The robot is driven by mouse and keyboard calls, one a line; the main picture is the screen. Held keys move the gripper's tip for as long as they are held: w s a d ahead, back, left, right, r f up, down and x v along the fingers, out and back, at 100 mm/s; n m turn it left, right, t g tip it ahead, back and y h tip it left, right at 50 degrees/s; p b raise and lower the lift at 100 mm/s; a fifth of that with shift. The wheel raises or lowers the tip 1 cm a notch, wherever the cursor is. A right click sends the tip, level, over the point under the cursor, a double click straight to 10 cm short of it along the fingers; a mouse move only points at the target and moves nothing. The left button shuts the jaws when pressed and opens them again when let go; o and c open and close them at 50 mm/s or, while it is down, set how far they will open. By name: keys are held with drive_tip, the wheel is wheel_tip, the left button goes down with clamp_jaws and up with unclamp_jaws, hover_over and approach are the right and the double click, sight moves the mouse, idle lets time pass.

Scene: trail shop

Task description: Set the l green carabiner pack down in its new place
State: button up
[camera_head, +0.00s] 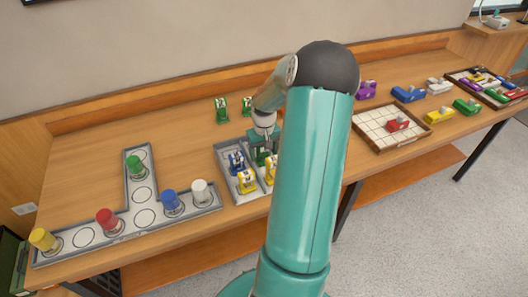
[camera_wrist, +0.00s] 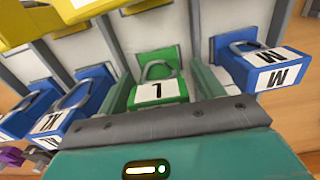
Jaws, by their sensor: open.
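The green carabiner pack marked L (camera_wrist: 160,88) stands in a compartment of the grey divided tray (camera_head: 224,170). In the wrist view it sits between the two fingers of my gripper (camera_wrist: 162,80), which is open around it. Blue packs stand on both sides, one marked M (camera_wrist: 270,70) to the right and others (camera_wrist: 80,98) to the left.
Yellow packs (camera_head: 246,181) stand in the tray's front. Two green packs (camera_head: 221,108) (camera_head: 247,104) stand on the table behind it. A T-shaped board (camera_head: 144,194) with coloured pegs lies left. A gridded tray (camera_head: 375,126) with a red piece lies right. My arm hides the middle.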

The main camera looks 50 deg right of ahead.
wheel_tip(320, 180, up, 12)
drive_tip(key=shift+w+a+r, duration=0.15)
drive_tip(key=shift+a+r, duration=0.1)
drive_tip(key=w+a+r+n+t+h, duration=0.15)
drive_tip(key=a+r, duration=0.35)
drive_tip(key=a, duration=0.6)
drive_tip(key=w+a+r+n+h, duration=0.1)
drive_tip(key=a+r+n, duration=0.1)
drive_tip(key=a+r, duration=0.6)
drive_tip(key=s+a+n+t, duration=0.1)
drive_tip(key=s+a, duration=0.2)
drive_tip(key=a, duration=0.4)
drive_tip(key=s+a+t+y, duration=0.1)
drive_tip(key=s+a, duration=0.3)
drive_tip(key=a, duration=0.3)
drive_tip(key=s+a+r+n+t+y, duration=0.1)
drive_tip(key=s+a+t, duration=0.1)
drive_tip(key=a, duration=0.6)
drive_tip(key=shift+s+n, duration=0.35)
drive_tip(key=shift+s, duration=0.35)
drive_tip(key=shift+d+r+y, duration=0.1)
drive_tip(key=shift+d+y, duration=0.05)
drive_tip(key=shift+y, duration=0.1)
